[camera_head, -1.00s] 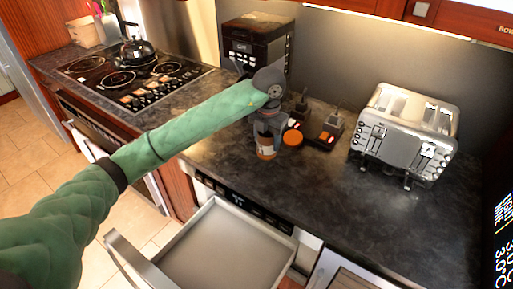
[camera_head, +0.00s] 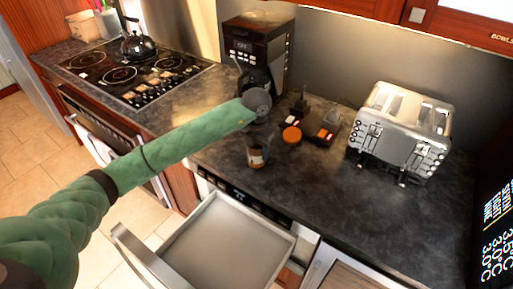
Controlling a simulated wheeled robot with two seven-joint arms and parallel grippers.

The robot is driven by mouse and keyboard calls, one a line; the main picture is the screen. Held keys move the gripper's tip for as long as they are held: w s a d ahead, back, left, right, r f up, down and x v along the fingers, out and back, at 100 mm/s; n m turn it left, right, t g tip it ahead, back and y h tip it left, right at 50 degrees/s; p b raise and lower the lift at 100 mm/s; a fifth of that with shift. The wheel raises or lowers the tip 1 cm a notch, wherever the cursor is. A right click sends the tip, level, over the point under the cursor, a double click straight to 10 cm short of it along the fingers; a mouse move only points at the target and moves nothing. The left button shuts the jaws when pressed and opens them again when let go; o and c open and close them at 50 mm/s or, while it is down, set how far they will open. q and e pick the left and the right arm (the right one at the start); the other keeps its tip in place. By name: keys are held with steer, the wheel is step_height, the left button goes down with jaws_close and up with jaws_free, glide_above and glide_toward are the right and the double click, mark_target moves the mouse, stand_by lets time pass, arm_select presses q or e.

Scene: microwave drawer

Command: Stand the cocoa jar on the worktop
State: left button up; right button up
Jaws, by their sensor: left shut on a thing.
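A small jar with an orange-brown and white label (camera_head: 256,157), which I take for the cocoa jar, is in the head view at the worktop's front edge. My left gripper (camera_head: 258,141) comes from above and is shut on its upper part. The jar looks about upright; I cannot tell whether its base touches the worktop. Its top is hidden by the gripper. The dark worktop (camera_head: 330,200) spreads to the right of it. My right gripper is not in view.
A round orange lid or lidded jar (camera_head: 291,136) is close to the right of the gripper, with small dark items (camera_head: 322,124) behind. A coffee machine (camera_head: 262,50) stands behind, a toaster (camera_head: 404,125) to the right. An open, empty drawer (camera_head: 228,245) lies below the front edge.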

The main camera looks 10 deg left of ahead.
arm_select(q)
steer(key=shift+f, duration=0.1)
steer(key=o, duration=1.2)
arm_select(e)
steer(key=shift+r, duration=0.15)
arm_select(q)
steer(key=shift+r, duration=0.2)
steer(key=shift+r+b, duration=0.65)
steer(key=shift+r, duration=0.45)
steer(key=shift+r+b, duration=1.5)
steer(key=shift+r, duration=3.3)
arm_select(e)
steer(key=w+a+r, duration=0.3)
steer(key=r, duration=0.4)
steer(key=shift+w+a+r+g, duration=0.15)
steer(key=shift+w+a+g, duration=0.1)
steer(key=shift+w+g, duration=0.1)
